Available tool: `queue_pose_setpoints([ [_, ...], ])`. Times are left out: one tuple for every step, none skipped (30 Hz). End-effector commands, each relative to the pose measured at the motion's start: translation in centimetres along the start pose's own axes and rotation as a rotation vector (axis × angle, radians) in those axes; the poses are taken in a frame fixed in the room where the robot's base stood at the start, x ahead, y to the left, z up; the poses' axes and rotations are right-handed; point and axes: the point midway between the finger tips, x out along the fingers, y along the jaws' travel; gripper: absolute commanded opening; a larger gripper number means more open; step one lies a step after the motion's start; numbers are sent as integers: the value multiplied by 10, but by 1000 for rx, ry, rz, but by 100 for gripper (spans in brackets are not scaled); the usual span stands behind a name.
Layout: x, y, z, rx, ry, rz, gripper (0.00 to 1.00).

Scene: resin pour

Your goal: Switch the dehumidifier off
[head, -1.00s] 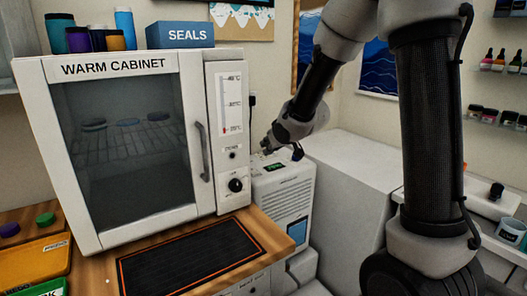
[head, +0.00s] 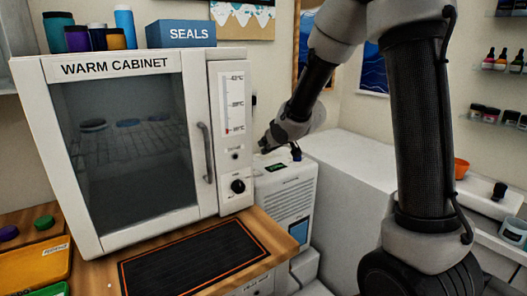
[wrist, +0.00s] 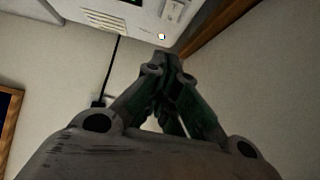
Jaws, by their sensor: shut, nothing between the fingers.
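The dehumidifier (head: 285,205) is a white box with side vents and a small green-lit display (head: 277,167) on top. It stands right of the warm cabinet. In the wrist view its top panel (wrist: 150,22) fills the upper edge, with a pale switch (wrist: 173,12) and a small bright light (wrist: 161,36). I cannot tell the switch's position. My gripper (head: 264,148) is shut and empty, above the back left of the dehumidifier's top. In the wrist view its fingertips (wrist: 165,58) are together just below the panel's edge; contact cannot be told.
The warm cabinet (head: 190,190), with a handle and knob, stands close left of my gripper. A dark mat (head: 195,258) lies on the wooden counter in front. A white block (head: 350,200) stands to the right. A dark cord (wrist: 112,70) runs down the wall.

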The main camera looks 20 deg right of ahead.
Motion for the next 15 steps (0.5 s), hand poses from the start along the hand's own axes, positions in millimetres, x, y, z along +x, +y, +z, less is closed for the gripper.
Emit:
queue_pose_setpoints([
  [10,0,1,0,-3,-1,0],
  [16,-1,1,0,-3,-1,0],
  [25,-1,1,0,-3,-1,0],
  [32,-1,1,-1,-3,-2,0],
  [39,-1,1,-1,-2,-2,0],
  [48,-1,1,1,-2,-1,0],
  [54,-1,1,0,-2,-1,0],
  [61,-1,1,-1,-3,-1,0],
  [69,0,1,0,-3,-1,0],
  [75,0,1,0,-2,-1,0],
  [80,0,1,1,-2,-1,0],
  [86,0,5,0,-3,-1,0],
  [89,0,9,0,-3,-1,0],
  [92,0,13,1,-4,0,0],
  [96,0,16,1,-2,0,0],
])
